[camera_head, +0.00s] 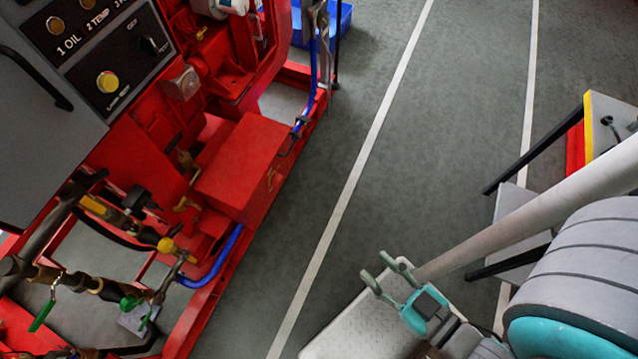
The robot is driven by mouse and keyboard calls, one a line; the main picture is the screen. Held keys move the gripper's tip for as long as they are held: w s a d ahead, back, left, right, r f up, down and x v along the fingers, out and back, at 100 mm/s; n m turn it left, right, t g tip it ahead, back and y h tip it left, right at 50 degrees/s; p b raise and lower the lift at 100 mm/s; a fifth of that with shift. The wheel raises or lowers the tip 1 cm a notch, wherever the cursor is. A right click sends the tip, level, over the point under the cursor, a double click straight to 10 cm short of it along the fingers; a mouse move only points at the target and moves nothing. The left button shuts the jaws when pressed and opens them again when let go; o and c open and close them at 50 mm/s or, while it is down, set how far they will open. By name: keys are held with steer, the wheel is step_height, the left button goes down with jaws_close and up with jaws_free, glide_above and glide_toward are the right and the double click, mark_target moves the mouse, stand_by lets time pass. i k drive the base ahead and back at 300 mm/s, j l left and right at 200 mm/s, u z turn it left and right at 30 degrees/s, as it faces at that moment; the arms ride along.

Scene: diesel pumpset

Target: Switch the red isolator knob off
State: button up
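I cannot make out a red isolator knob in this view; the pumpset (245,160) is itself mostly red. Its dark control panel (85,75) at the upper left has lamps labelled 1 OIL and 2 TEMP, a black switch (155,44) and a yellow button (107,82). My gripper (374,268) is at the lower middle, right of the white floor line and well apart from the pumpset. Its two fingers are spread with a gap between them, and nothing shows between them.
Pipes with a green-handled valve (42,316) stand at the lower left. A blue hose (216,264) runs along the red frame. A blue crate (343,22) sits at the top. A table (612,112) stands at the right. Grey floor (430,140) between is clear.

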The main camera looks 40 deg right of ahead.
mark_target(275, 181)
steer(key=k+z, duration=0.2)
steer(key=i+j+z, duration=0.35)
steer(key=i, duration=0.15)
steer(key=i+j+z, duration=0.35)
steer(key=i+j, duration=0.05)
steer(key=i, duration=0.05)
